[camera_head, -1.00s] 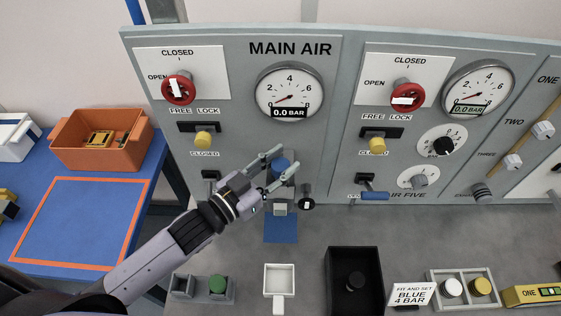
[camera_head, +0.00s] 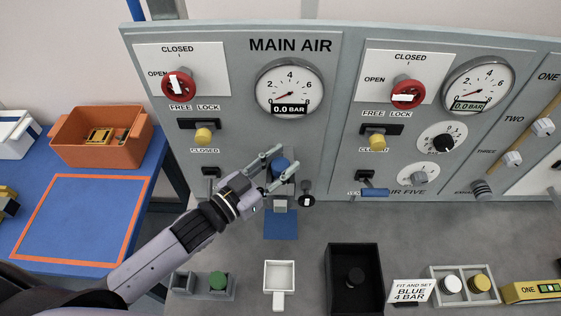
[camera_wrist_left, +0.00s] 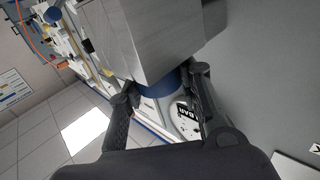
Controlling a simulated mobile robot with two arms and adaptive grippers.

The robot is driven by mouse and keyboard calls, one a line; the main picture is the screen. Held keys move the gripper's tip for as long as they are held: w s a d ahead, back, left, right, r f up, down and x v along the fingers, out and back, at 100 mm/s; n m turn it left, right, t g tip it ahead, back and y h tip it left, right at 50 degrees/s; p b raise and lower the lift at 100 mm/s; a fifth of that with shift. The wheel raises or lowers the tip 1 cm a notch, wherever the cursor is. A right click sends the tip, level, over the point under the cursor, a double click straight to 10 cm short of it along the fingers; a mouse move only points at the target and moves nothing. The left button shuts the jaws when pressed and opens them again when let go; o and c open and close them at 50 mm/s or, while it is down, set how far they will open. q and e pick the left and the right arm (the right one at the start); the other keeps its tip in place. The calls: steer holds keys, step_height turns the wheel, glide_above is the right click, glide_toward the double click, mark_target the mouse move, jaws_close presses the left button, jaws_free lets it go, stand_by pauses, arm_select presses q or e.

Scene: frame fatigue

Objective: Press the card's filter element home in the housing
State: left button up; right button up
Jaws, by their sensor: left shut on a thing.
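The card (camera_head: 411,292) reads "FIT AND SET BLUE 4 BAR" and stands at the front of the bench. My left gripper (camera_head: 286,160) is shut on the blue filter element (camera_head: 279,167), in front of the panel's lower part. The left wrist view shows the blue element (camera_wrist_left: 158,83) between the fingers, against a large grey block (camera_wrist_left: 150,40) that looks like the housing. A small grey part (camera_head: 281,204) shows just below the gripper in the head view. The fingers hide much of the housing, and I cannot tell how deep the element sits. My right gripper is not in view.
A dark knob on a lever (camera_head: 306,200) is close right of the gripper. A blue mat (camera_head: 281,226) lies below. A white tray (camera_head: 279,273), a black bin (camera_head: 339,298) and a grey tray (camera_head: 437,272) with white and yellow elements stand in front. An orange bin (camera_head: 100,150) is left.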

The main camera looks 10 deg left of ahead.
arm_select(q)
steer(key=o, duration=1)
steer(key=shift+f, duration=0.25)
steer(key=shift+o, duration=0.2)
steer(key=v, duration=1.2)
